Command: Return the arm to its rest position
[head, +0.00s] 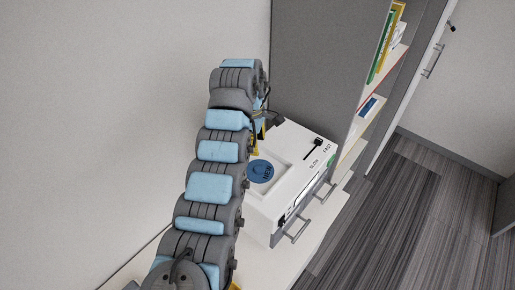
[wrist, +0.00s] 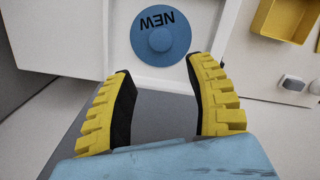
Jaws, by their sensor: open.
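My arm rises from the bottom of the head view and curves over the white unit (head: 285,150). My gripper (wrist: 161,68) has two yellow fingers with black pads, spread apart with nothing between them. In the head view only slivers of yellow show behind my arm, so most of the gripper is hidden. A blue round disc (head: 261,172) marked "NEW" lies in a square recess on top of the white unit. In the wrist view the disc (wrist: 161,36) is just beyond the fingertips, apart from them.
The unit has a black slider (head: 314,146) marked "SLOW" and "FAST", and drawer handles (head: 294,230) on its front. A yellow tray (wrist: 288,18) shows at the wrist view's upper right. A bookshelf (head: 383,80) stands behind right. A plain wall is left; open floor lies right.

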